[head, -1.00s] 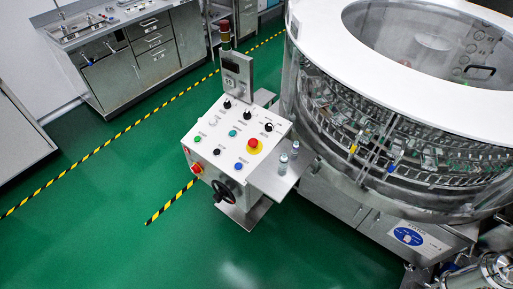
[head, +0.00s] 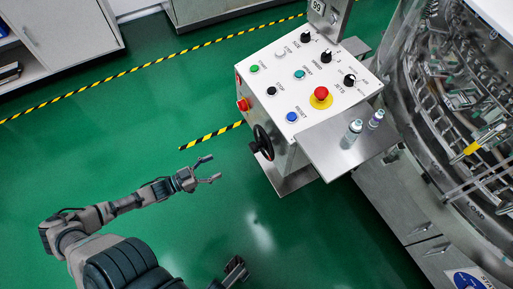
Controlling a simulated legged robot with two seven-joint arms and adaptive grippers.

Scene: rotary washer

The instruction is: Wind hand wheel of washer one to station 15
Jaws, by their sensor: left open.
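The black hand wheel (head: 263,142) is on the lower front side of the white control console (head: 288,60). It is seen nearly edge-on, and I cannot read its angle. My left gripper (head: 214,168) is open and empty, to the left of the wheel and a little lower in the picture, apart from it. A dark gripper-like part (head: 235,272) shows at the bottom edge; I take it for my right gripper, mostly out of frame. The washer (head: 450,110) stands at the right. A display (head: 318,8) above the console is cut off at the top; its digits look like 99.
A red emergency button (head: 320,93) and several knobs and buttons are on the console top. Two small vials (head: 352,134) stand on the steel side shelf (head: 335,160). Green floor (head: 300,235) is clear in front. A cabinet (head: 65,35) stands at the far left.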

